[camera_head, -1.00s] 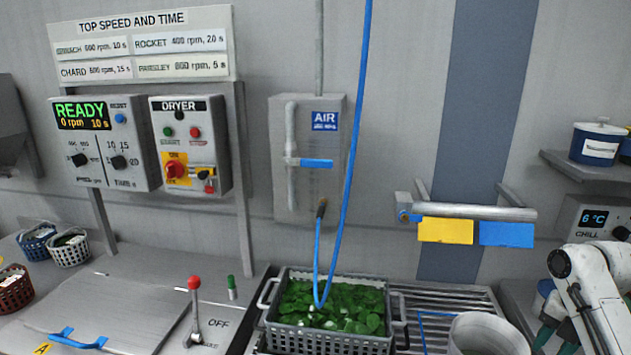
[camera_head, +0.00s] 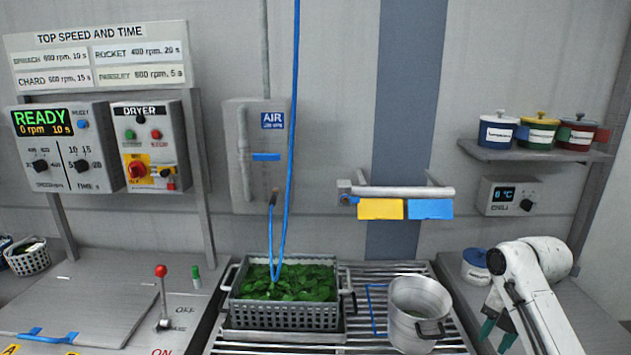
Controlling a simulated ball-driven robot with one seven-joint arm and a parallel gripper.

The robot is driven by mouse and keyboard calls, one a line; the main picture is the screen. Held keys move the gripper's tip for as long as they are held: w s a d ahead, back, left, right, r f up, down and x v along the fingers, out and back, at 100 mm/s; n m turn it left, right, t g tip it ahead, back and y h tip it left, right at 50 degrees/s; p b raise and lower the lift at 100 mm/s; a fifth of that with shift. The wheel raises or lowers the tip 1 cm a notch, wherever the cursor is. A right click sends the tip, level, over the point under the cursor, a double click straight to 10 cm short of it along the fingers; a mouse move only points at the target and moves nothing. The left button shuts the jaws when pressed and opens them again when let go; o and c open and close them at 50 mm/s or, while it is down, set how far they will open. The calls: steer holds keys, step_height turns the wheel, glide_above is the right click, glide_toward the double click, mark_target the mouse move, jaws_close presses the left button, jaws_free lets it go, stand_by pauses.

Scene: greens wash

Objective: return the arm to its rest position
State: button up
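My arm (camera_head: 530,285), white with dark joints, shows at the lower right, bent with its elbow up and its forearm pointing down. My gripper (camera_head: 498,336) hangs at the bottom edge of the view, with two dark green fingers apart and nothing seen between them. It is to the right of the steel pot (camera_head: 419,309), over or in front of the right-hand counter; its exact height is unclear. The lower arm is cut off by the frame.
A grey basket of greens (camera_head: 285,317) stands on the slatted rack (camera_head: 381,272) under a blue hose (camera_head: 295,110). A white tub (camera_head: 473,268) stands close behind my arm. A shelf (camera_head: 530,153) holds three lidded pots above. A red-knobbed lever (camera_head: 161,285) stands left.

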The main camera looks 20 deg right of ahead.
steer(key=s+a+f+m+y, duration=0.1)
steer(key=s+a+f+m, duration=0.3)
steer(key=a, duration=0.3)
steer(key=s+a+f+m+b, duration=0.1)
steer(key=s+a+f+m, duration=0.3)
steer(key=a, duration=0.3)
steer(key=s+a+f+m+y, duration=0.1)
steer(key=s+a+f+m, duration=0.1)
steer(key=a+f+m, duration=0.35)
steer(key=s+a+f+m+h, duration=0.1)
steer(key=s+m, duration=0.4)
steer(key=s, duration=0.5)
steer(key=s+a+f+m+h, duration=0.1)
steer(key=s+f+m, duration=0.1)
steer(key=s+m, duration=0.4)
steer(key=s, duration=0.3)
steer(key=shift+s+a+f+h+b, duration=0.15)
steer(key=shift+s+f+h+b, duration=0.2)
steer(key=shift+s+h+b, duration=0.05)
